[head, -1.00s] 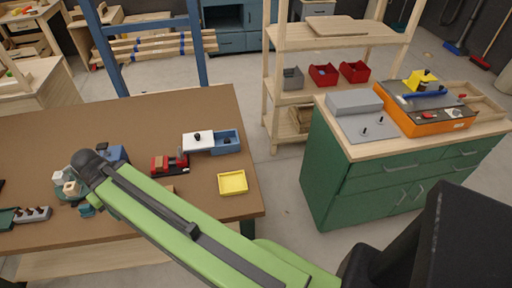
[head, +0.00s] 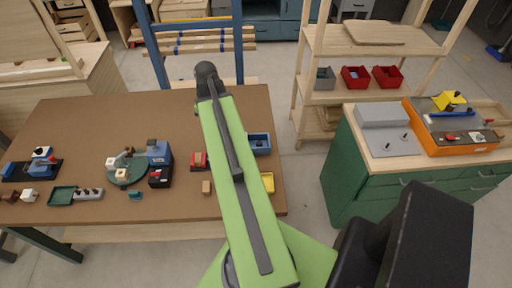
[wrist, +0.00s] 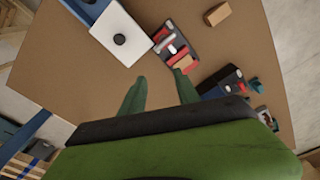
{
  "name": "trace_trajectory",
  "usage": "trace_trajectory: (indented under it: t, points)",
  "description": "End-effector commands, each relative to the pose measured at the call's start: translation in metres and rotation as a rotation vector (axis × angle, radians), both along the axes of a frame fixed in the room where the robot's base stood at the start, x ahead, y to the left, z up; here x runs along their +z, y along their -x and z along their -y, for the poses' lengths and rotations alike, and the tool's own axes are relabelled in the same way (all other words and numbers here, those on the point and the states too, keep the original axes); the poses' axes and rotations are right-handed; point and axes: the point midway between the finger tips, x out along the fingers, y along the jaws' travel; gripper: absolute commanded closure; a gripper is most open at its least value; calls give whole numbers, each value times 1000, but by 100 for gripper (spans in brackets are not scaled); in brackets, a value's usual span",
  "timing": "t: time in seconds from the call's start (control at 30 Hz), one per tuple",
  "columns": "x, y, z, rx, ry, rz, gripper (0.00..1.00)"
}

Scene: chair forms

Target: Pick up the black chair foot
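The black chair foot (wrist: 120,39) is a small round black piece on a white panel (wrist: 131,55) in the wrist view. The panel joins a blue tray (wrist: 88,8), whose blue part also shows in the head view (head: 259,143). In the head view my arm hides the white panel and the foot. My gripper (wrist: 161,88) is open and empty, with its two green fingers apart in the wrist view. The foot lies beyond the fingertips, up and to the left of them. My gripper is hidden in the head view.
A red and grey block assembly (wrist: 175,45) lies just beyond the fingertips. A black and blue item (wrist: 225,82) is right of them. Bare tabletop lies left of the fingers.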

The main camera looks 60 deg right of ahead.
Motion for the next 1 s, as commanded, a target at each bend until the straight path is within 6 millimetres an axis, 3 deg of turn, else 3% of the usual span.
trace_trajectory:
  t: [0.03,0.1,0.2,0.33,0.43,0.67,1.0]
  points:
    - [0,27,38,-1,-1,5,62]
    - [0,65,78,23,0,13,62]
    - [1,111,118,53,2,25,62]
    - [1,148,144,82,7,35,62]
    - [1,158,151,94,9,38,62]
    - [-11,158,150,98,10,38,62]
    - [-80,150,148,98,10,38,62]
